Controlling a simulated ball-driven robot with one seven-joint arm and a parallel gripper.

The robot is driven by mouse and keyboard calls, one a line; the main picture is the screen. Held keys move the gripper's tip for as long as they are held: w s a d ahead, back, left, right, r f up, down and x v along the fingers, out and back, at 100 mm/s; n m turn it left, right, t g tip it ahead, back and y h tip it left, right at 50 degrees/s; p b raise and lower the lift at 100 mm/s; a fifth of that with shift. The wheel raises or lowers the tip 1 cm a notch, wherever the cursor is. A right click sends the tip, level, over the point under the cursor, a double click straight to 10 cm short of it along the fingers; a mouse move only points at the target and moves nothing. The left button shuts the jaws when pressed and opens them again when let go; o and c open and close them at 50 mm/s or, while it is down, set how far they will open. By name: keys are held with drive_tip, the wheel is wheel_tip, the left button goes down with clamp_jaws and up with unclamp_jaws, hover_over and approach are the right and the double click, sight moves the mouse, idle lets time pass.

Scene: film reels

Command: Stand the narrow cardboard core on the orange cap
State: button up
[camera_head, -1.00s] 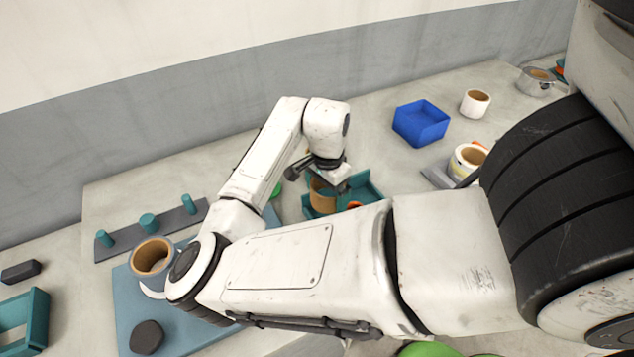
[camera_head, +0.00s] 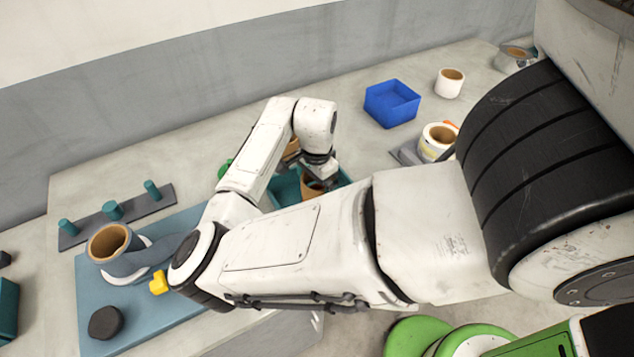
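A brown cardboard core (camera_head: 310,188) shows in the teal tray (camera_head: 286,190), directly below my gripper (camera_head: 320,174). A second brown piece (camera_head: 292,148) shows behind my wrist, mostly hidden, and I cannot tell which of the two is the narrow core. My gripper points down over the tray. My arm hides much of the tray, and the fingers are too small and dark to show whether they are open or hold the core. A bit of orange (camera_head: 451,124) shows behind a white-and-yellow roll at the right. I cannot tell whether it is the orange cap.
A blue bin (camera_head: 392,104), a white roll (camera_head: 449,83) and the white-and-yellow roll (camera_head: 438,141) stand at the right. A grey rack with teal pegs (camera_head: 117,216) lies at the left, beside a blue mat (camera_head: 150,318) bearing a wide cardboard-cored roll (camera_head: 109,242).

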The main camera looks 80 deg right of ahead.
drive_tip(key=shift+f+b, duration=0.4)
drive_tip(key=shift+f, duration=0.4)
drive_tip(key=shift+f, duration=0.6)
idle(1.3)
drive_tip(key=o, duration=0.6)
drive_tip(key=shift+o, duration=0.2)
wheel_tip(320, 180, up, 6)
drive_tip(key=p, duration=0.5)
drive_tip(key=shift+r, duration=2.55)
